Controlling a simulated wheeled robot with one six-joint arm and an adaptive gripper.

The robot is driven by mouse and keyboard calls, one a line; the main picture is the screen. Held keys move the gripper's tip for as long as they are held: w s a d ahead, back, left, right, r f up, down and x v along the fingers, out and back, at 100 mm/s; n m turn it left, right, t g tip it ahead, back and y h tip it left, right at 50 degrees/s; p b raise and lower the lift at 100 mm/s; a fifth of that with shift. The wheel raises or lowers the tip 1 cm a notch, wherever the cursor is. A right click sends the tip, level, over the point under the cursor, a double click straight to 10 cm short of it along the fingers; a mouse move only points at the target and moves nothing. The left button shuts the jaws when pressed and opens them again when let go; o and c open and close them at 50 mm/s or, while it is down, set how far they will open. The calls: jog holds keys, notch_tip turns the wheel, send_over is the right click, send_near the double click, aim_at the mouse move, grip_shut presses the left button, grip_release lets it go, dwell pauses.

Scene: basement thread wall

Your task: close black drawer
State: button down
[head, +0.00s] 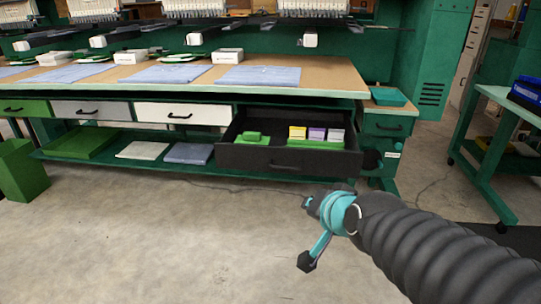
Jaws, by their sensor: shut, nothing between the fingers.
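The black drawer (260,158) is pulled out under the right end of the long workbench. Its front faces me and carries a dark handle. Inside lie a green tray with yellow, purple and white boxes (316,135) and a smaller green item (252,138). My gripper (306,232) is at the lower right, in front of the drawer and apart from it.
Green, grey and white drawers (184,114) to the left sit flush under the bench top (300,77). A lower green shelf holds a tray and flat stacks. A green bin (22,170) stands far left, a green cart (485,160) at right. The floor before the drawer is clear.

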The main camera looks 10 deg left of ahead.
jog(key=w+a+m+t+b, duration=0.1)
jog(key=w+a+m+t, duration=0.2)
jog(key=w+a+m, duration=0.35)
jog(key=m+t+h+b, duration=0.2)
jog(key=m+t+h, duration=0.3)
jog(key=m, duration=0.3)
send_near(267, 147)
jog(key=w, duration=0.3)
jog(key=w+p, duration=0.1)
jog(key=w, duration=0.3)
jog(key=shift+w+d, duration=0.1)
jog(key=shift+d, duration=0.1)
jog(key=shift+w, duration=0.1)
